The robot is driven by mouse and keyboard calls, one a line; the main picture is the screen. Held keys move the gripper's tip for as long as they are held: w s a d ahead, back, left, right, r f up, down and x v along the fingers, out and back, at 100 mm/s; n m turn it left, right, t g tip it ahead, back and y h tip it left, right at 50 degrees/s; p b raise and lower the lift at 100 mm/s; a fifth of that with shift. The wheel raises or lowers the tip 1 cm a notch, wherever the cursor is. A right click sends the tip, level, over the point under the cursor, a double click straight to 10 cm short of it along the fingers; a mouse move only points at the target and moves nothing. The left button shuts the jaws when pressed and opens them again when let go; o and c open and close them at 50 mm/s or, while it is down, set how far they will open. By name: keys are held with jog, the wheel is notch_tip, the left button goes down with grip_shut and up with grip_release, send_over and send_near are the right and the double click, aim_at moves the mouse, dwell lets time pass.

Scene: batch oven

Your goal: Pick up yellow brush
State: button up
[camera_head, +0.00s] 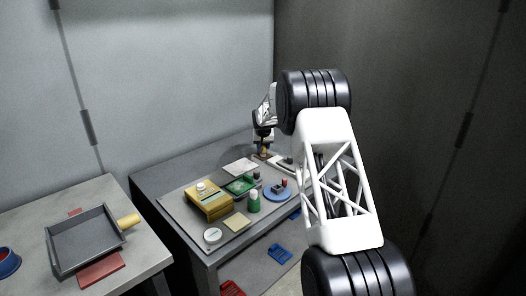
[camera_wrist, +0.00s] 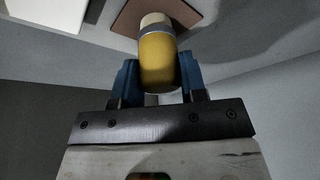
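The yellow brush (camera_wrist: 158,62) shows in the wrist view, with a yellow handle, a grey band and a cream end pointing away from me. My gripper (camera_wrist: 159,72) has its two blue fingers close against both sides of the handle, with no clear gap, and looks shut on it. The cream end lies over a brown pad; I cannot tell whether it touches. In the head view my gripper (camera_head: 263,138) is low over the back of the grey table, and the brush is too small and dark there to make out clearly.
The grey table (camera_head: 150,192) holds a yellow box (camera_head: 208,200), a green bottle (camera_head: 254,201), a blue round dish (camera_head: 278,193) and a white round container (camera_head: 213,236). A dark tray (camera_head: 85,240) lies on the left table. Walls stand close behind.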

jog(key=shift+c, duration=0.9)
jog(key=shift+r, duration=0.15)
jog(key=shift+r, duration=1.6)
jog(key=s+d+r, duration=0.1)
jog(key=s+d, duration=0.1)
jog(key=s, duration=1.3)
jog(key=shift+s+d+r, duration=0.25)
jog(key=shift+s+d, duration=0.05)
jog(key=shift+s, duration=0.1)
jog(key=s+a+r+g, duration=0.1)
jog(key=s+a, duration=0.5)
jog(key=s, duration=0.6)
jog(key=s+a+r+g, duration=0.1)
jog(key=s+a, duration=0.5)
jog(key=s, duration=0.6)
jog(key=s+a+r+g+h, duration=0.1)
jog(key=s+a, duration=0.5)
jog(key=s, duration=0.6)
jog(key=shift+a+r+g, duration=0.35)
jog(key=shift+g, duration=0.15)
